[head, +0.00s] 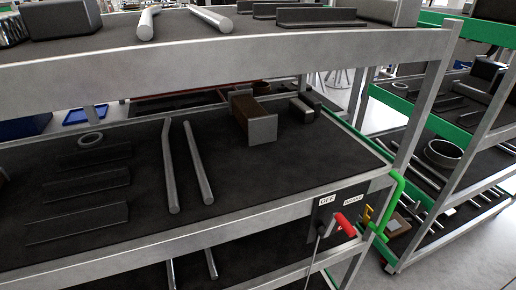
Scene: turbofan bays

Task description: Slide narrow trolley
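A grey metal trolley (250,57) with dark-lined shelves fills most of the head view. A second trolley with green rails (451,132) stands at the right. I cannot tell from this view which is the narrow one. On the near trolley's right front corner is a dark panel (328,210) with labels reading OFF and BRAKE. A lever with a red grip (345,224) sticks out from it. A green tubular handle (391,200) is bent around that corner. Neither of my grippers shows in the head view.
The near trolley's middle shelf holds two pale rods (197,165), dark flat strips (78,210), a ring (90,140) and a blocky part (260,128). The green-railed trolley carries a large ring (443,153) and rods. Light floor (480,262) shows at the lower right.

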